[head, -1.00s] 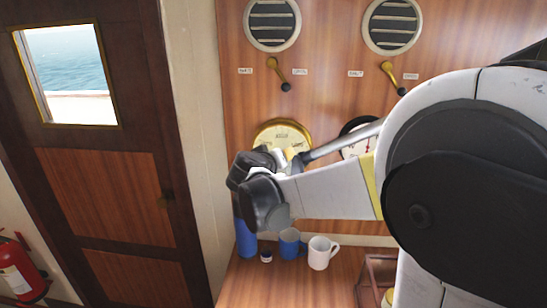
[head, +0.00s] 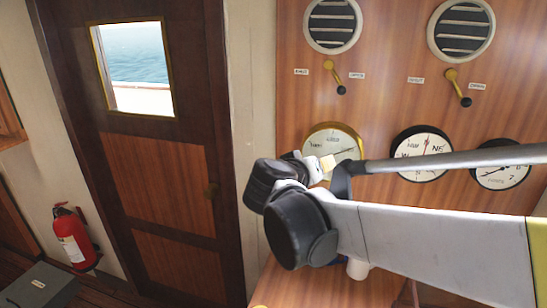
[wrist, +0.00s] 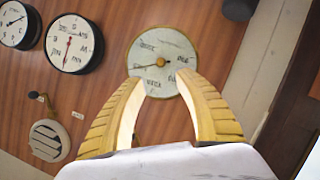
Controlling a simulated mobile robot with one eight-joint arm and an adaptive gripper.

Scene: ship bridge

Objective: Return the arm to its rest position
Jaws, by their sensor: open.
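My gripper (wrist: 162,85) shows in the wrist view with its two yellow ribbed fingers apart and nothing between them. Past the fingertips is a brass-rimmed gauge (wrist: 163,52) on the wood panel; I cannot tell how far off it is. In the head view my arm reaches across from the right edge. Its wrist (head: 285,215) is in front of the panel, just below the brass gauge (head: 333,148). The fingers are mostly hidden there, with only a small yellowish part showing by the gauge.
A wood panel with round gauges (head: 421,153), levers (head: 335,78) and vents (head: 332,25) stands behind my arm. A wooden counter (head: 305,285) lies below, its mugs mostly hidden. A door (head: 150,180) and a red fire extinguisher (head: 75,238) are at left.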

